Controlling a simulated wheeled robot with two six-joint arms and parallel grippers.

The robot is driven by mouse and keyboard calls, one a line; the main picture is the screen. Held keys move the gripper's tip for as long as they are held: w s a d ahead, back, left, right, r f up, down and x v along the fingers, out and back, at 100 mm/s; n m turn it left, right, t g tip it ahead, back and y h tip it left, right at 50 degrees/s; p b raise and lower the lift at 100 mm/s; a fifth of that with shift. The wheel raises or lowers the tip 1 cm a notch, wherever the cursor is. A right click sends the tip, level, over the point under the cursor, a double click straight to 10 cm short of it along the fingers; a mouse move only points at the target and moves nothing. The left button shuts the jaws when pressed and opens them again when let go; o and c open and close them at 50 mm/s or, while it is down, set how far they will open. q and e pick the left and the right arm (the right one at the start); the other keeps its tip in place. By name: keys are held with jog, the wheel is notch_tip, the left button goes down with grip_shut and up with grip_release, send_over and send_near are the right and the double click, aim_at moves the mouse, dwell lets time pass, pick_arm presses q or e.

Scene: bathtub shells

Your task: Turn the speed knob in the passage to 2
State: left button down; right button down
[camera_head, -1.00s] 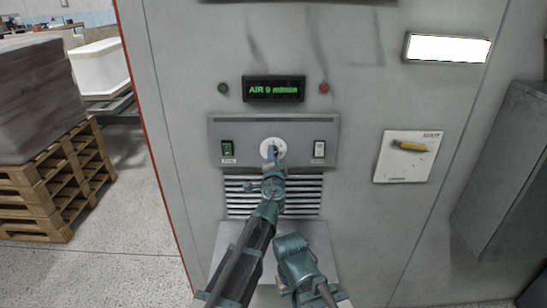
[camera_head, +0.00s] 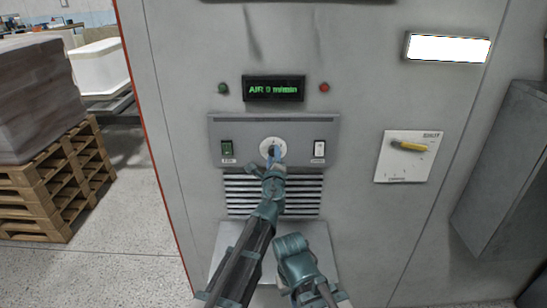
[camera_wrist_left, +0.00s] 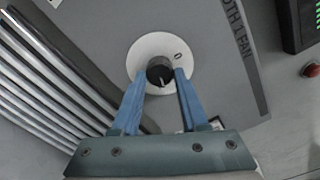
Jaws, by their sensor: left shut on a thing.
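The knob is a small dark cylinder with a pale pointer line, on a round white dial (camera_head: 264,145) in the grey panel. In the left wrist view, the knob (camera_wrist_left: 160,72) sits between the blue fingers, and its pointer line runs toward the bottom of the picture. A mark like 0 shows on the dial's right side; other marks are hidden or too small. My left gripper (camera_head: 273,158) is shut on the knob; its fingers also show in the left wrist view (camera_wrist_left: 161,82). My right arm (camera_head: 293,258) is low beside the left; its fingertips are not clear.
A green display (camera_head: 274,89) above reads about "AIR 0 m/min". Switches (camera_head: 227,149) (camera_head: 319,149) flank the dial, with a vent grille (camera_head: 310,194) below. A white plate with a yellow handle (camera_head: 409,146) is at right. A grey box (camera_head: 503,170) stands further right.

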pick_arm(q)
jog(key=shift+s+m, duration=0.1)
jog(key=shift+m, duration=1)
jog(key=shift+c, duration=2.1)
grip_release()
